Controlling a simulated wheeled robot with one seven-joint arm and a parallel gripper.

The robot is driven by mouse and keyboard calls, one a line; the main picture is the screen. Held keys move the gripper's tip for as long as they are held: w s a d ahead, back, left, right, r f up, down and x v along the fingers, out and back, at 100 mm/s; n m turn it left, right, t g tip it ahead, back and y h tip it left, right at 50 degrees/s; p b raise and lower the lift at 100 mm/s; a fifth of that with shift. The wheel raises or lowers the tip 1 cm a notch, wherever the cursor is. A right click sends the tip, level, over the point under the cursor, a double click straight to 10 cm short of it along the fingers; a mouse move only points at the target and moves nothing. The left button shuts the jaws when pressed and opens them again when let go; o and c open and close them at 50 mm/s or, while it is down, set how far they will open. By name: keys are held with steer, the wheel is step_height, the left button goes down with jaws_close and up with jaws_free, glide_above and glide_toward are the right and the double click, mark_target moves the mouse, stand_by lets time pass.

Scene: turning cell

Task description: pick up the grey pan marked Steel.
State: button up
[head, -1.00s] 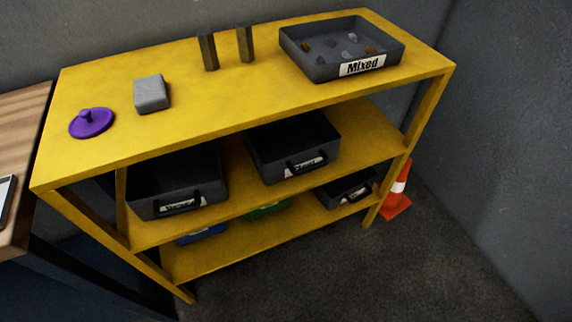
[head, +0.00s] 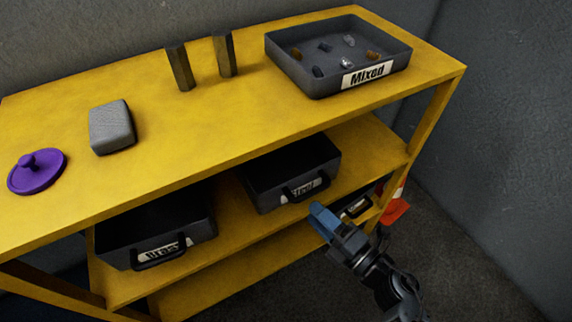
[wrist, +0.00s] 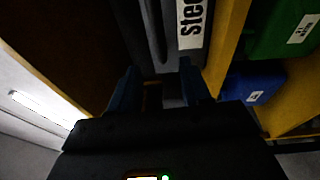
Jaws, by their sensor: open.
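The grey pan marked Steel (head: 262,190) sits on the middle shelf of the yellow rack, with a dark bar handle (head: 306,188) and a white label on its front. In the wrist view its label (wrist: 191,22) shows close ahead at the top, with the dark handle (wrist: 154,30) beside it. My gripper (head: 318,216) is in front of the pan, just below and right of the handle in the head view. Its blue fingers (wrist: 160,88) are apart, with no object held between them. Whether they touch the pan cannot be told.
A pan marked Brass (head: 112,255) stands left on the same shelf. The top (head: 200,125) holds the Mixed tray (head: 312,82), two dark posts, a grey block (head: 111,128) and a purple lid (head: 38,172). Blue (wrist: 240,88) and green bins (wrist: 270,38) show in the wrist view.

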mark_target(294, 197)
steer(key=x, duration=0.7)
steer(key=shift+s+a+f+b, duration=0.1)
steer(key=shift+s+a+b, duration=0.1)
steer(key=shift+a+b, duration=0.15)
steer(key=shift+c, duration=0.3)
jaws_close()
